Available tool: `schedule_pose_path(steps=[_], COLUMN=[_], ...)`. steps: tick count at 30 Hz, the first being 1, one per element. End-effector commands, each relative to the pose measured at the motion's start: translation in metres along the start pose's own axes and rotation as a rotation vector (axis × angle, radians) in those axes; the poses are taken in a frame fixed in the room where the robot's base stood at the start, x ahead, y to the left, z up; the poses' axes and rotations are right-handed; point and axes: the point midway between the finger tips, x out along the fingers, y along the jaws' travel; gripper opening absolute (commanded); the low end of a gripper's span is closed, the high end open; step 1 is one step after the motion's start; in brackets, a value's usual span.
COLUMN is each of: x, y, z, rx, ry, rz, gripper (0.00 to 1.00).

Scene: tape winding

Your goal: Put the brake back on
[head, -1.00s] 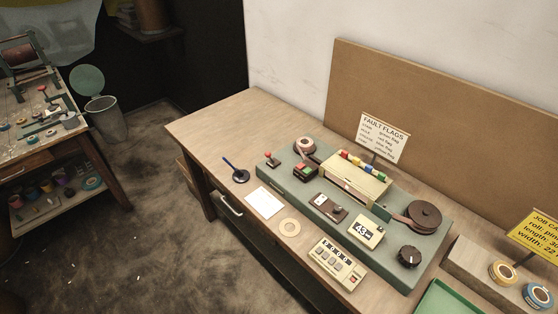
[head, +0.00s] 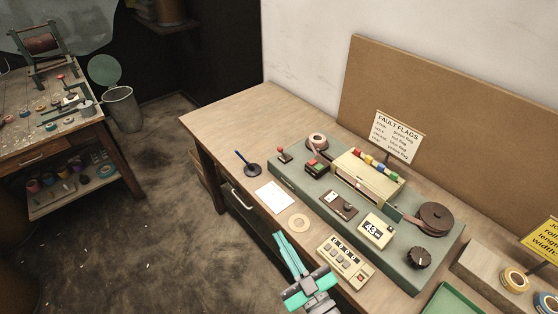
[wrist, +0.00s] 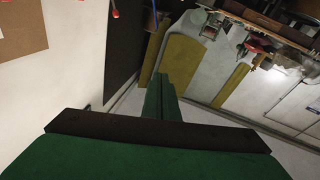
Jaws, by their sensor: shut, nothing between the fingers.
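The green tape-winding machine (head: 395,262) stands on the wooden bench. A red-knobbed lever (head: 283,153) rises from its left back end; which control is the brake is not labelled legibly. Nearby are a red and green button box (head: 317,167) and a dark switch plate (head: 338,205). My gripper (head: 280,238) shows at the bottom centre in the head view, over the bench's front edge, shut and empty. It is well apart from the lever. In the wrist view its green fingers (wrist: 160,98) lie together, pointing toward the room, with no machine control clearly identifiable.
A keypad box (head: 345,260), a tape ring (head: 299,223), white paper (head: 272,196) and a pen stand (head: 252,169) lie along the front. A display reading 43 (head: 376,231) and a black knob (head: 419,258) are on the machine. The bench's left end is clear.

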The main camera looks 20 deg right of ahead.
Motion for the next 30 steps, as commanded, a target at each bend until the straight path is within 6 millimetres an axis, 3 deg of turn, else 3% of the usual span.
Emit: schedule_pose_path(steps=[1, 3, 9, 13, 17, 20, 23, 30], x=[0.027, 0.056, 0.125, 0.157, 0.179, 0.19, 0.196, 0.189], y=[0.008, 0.022, 0.054, 0.073, 0.09, 0.099, 0.104, 0.09], z=[-0.015, -0.035, -0.088, -0.111, -0.118, -0.108, -0.086, 0.012], rx=[0.018, 0.051, 0.2, 0.341, 0.507, 0.649, 0.8, 1.151], ry=[0.052, 0.114, 0.278, 0.366, 0.434, 0.468, 0.485, 0.456], rz=[0.0, 0.01, 0.053, 0.092, 0.14, 0.181, 0.229, 0.364], gripper=[0.0, 0.0, 0.0, 0.0, 0.0, 0.0, 0.0, 0.0])
